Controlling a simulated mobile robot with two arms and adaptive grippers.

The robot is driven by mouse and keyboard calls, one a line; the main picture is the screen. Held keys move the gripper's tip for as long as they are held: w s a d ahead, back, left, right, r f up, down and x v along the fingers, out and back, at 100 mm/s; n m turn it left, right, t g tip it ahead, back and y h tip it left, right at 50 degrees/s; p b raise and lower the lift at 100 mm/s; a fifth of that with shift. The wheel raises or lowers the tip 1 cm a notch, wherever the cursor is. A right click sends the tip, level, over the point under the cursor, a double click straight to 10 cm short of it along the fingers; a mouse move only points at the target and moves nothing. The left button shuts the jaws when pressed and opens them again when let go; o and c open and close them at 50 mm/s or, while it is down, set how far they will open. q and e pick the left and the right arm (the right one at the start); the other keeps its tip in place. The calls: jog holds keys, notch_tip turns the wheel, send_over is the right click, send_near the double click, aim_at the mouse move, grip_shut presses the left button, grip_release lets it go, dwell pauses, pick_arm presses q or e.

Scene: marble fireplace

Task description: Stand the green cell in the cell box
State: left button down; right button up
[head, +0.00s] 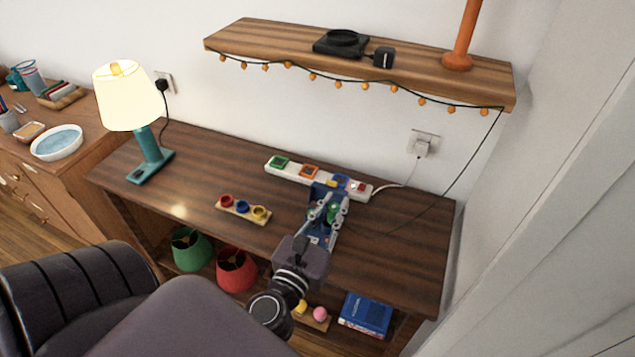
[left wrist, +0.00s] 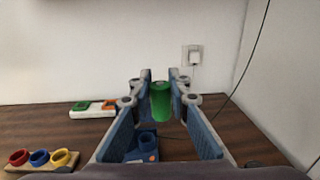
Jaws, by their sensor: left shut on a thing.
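My left gripper (head: 325,207) is shut on the green cell (left wrist: 160,103), which stands roughly upright between the fingertips in the left wrist view. In the head view the green cell (head: 333,213) is mostly covered by the fingers. A blue box with an orange mark (left wrist: 148,154), which looks like the cell box, sits on the desk below the fingers, slightly left of the cell in the left wrist view. The cell appears above the box and apart from it. In the head view my gripper hides much of the box. My right gripper is not in view.
A white power strip (head: 292,170) with coloured sockets lies behind the gripper. A wooden holder (head: 239,210) with red, blue and yellow rings is to the left. A lit lamp (head: 149,154) stands at the desk's left end. A shelf (head: 275,40) hangs above. The desk's right side is clear.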

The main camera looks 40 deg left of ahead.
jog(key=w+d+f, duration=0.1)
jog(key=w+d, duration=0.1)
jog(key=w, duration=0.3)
pick_arm(q)
jog(key=w+a+f+b, duration=0.1)
jog(key=w+f+b, duration=0.1)
jog(key=f, duration=0.1)
jog(key=w+a+f+n+y+b, duration=0.1)
jog(key=w+a+f+b, duration=0.1)
jog(key=f, duration=0.2)
jog(key=w+a+f+y+b, duration=0.1)
jog(key=w+a+f+b, duration=0.1)
jog(key=w+f, duration=0.1)
jog(key=shift+a+f+n+g, duration=0.15)
jog(key=shift+f+n+g, duration=0.2)
jog(key=shift+f, duration=0.2)
jog(key=shift+f+b, duration=0.1)
jog(key=shift+b, duration=0.2)
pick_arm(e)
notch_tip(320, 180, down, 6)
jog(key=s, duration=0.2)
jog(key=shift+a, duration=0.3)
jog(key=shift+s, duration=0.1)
